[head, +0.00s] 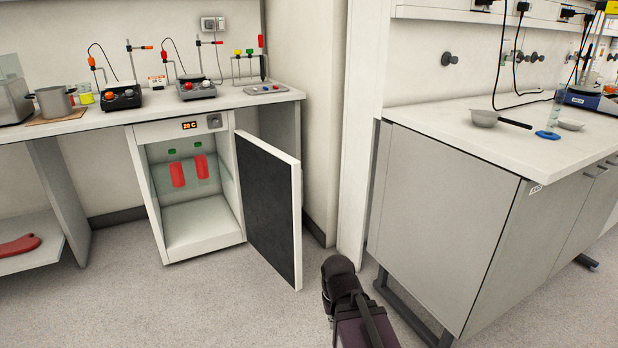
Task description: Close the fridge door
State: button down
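The fridge (203,237) stands under the left counter, with a lit display on its top panel. Its door (268,208) is hinged on the right and stands wide open, swung out toward me with its dark inner face showing. Two red bottles with green caps, a left one (177,174) and a right one (201,169), stand on a glass shelf inside. Part of my dark arm (345,290) shows at the bottom middle, to the right of the door and apart from it in the picture. My gripper's fingers cannot be made out.
The left counter (140,109) holds a pot, stirrers and stands. A grey cabinet (440,220) with a worktop stands close on the right. A wall corner is behind the door. The floor (200,300) before the fridge is clear.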

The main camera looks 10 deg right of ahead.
aim_at(272, 180)
jog(key=u, duration=0.05)
jog(key=i, duration=1)
jog(key=z, duration=0.05)
